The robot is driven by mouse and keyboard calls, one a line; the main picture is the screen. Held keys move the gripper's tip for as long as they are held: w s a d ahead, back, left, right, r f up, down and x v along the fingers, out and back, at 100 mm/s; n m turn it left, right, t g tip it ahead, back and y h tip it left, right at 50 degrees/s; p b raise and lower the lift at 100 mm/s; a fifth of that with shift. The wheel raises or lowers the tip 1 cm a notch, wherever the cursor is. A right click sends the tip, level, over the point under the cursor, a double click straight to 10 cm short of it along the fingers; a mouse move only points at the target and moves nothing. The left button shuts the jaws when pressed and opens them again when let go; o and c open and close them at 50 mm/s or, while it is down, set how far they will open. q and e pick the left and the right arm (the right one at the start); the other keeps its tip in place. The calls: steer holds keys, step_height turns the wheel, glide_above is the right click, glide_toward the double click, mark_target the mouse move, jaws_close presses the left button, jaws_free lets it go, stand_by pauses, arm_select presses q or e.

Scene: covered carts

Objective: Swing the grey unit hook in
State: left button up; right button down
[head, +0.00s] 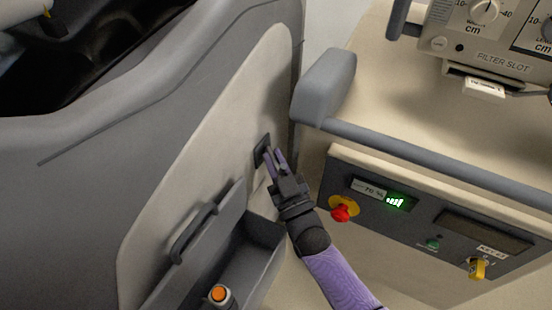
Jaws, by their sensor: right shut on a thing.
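The grey unit (75,215) fills the left of the head view, with a pale side panel (180,190). A small dark hook (261,147) sits on that panel near its right edge. My right gripper (271,157) comes up from below and is shut on the hook. Its fingers cover part of the hook, so I cannot tell exactly how far it stands out from the panel. My left gripper is not in view.
A beige cart with a grey rail (440,165) stands close on the right. Its control panel has a red knob (341,210) and a yellow key (477,267). A grey open bin (262,232) with an orange-topped bottle (219,295) is below left.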

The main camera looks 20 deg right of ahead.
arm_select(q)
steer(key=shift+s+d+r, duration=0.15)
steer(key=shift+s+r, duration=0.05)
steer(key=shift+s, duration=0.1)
arm_select(e)
steer(key=m+h, duration=0.1)
steer(key=h, duration=0.2)
steer(key=shift+a+m+h, duration=0.3)
steer(key=shift+a+m, duration=0.05)
steer(key=shift+m, duration=0.05)
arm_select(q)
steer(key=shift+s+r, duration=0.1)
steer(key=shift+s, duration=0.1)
arm_select(e)
steer(key=c, duration=0.6)
jaws_free()
steer(key=shift+c, duration=0.2)
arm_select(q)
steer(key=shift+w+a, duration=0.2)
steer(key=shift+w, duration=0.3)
